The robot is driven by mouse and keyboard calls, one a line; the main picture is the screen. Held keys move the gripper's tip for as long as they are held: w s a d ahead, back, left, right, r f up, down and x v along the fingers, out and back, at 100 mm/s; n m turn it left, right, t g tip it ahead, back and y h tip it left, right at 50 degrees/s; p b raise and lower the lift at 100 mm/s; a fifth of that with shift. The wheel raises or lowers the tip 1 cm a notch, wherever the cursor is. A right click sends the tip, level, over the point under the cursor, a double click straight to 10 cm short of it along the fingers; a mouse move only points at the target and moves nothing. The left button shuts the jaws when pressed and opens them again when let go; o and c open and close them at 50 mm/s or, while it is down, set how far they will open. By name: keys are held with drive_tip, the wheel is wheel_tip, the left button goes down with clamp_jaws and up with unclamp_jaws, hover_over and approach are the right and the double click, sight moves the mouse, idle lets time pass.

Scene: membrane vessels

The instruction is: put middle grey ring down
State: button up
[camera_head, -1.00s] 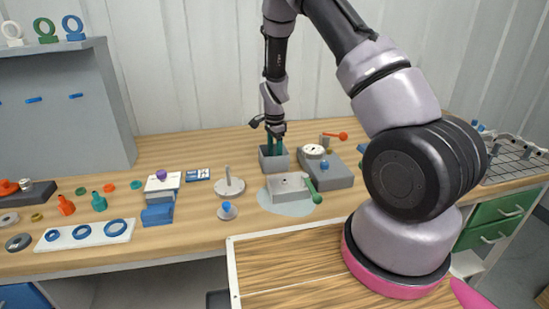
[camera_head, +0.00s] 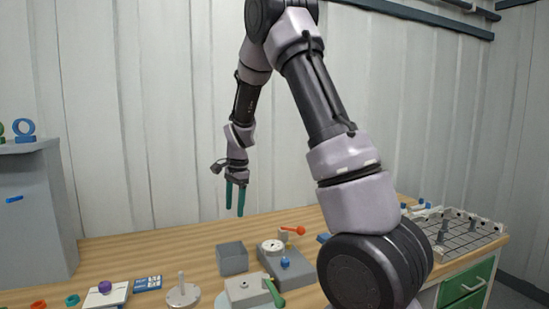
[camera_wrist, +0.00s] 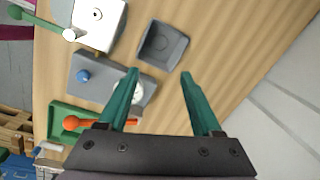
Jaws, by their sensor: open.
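My gripper (camera_head: 235,211) is raised well above the workbench, fingers pointing down, in the head view. In the wrist view its two green fingers (camera_wrist: 159,73) are spread apart with nothing between them. A grey open-topped bin (camera_wrist: 163,45) lies below and beyond the fingertips and looks empty inside. The same bin (camera_head: 232,258) stands on the bench below my gripper in the head view. I see no middle grey ring in either current view.
A grey block with a gauge, blue knob and orange lever (camera_head: 288,268) stands right of the bin. A grey block with a green handle (camera_head: 246,289) is in front. A disc with a post (camera_head: 183,294) is to the left. A wire rack (camera_head: 455,235) is far right.

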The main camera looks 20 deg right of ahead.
drive_tip(key=s+d+r+n+t+y, duration=0.1)
drive_tip(key=s+d+r+n+t, duration=0.15)
drive_tip(key=s+r, duration=0.75)
drive_tip(key=s+d+r+n+t+y, duration=0.15)
drive_tip(key=s+r+n, duration=0.25)
drive_tip(key=s+r, duration=0.6)
drive_tip(key=s+r+n+t+h, duration=0.1)
drive_tip(key=s+r+n+t, duration=0.1)
drive_tip(key=s, duration=0.5)
drive_tip(key=shift+d+r+n, duration=0.25)
drive_tip(key=shift+r+n, duration=0.1)
drive_tip(key=shift+n, duration=0.2)
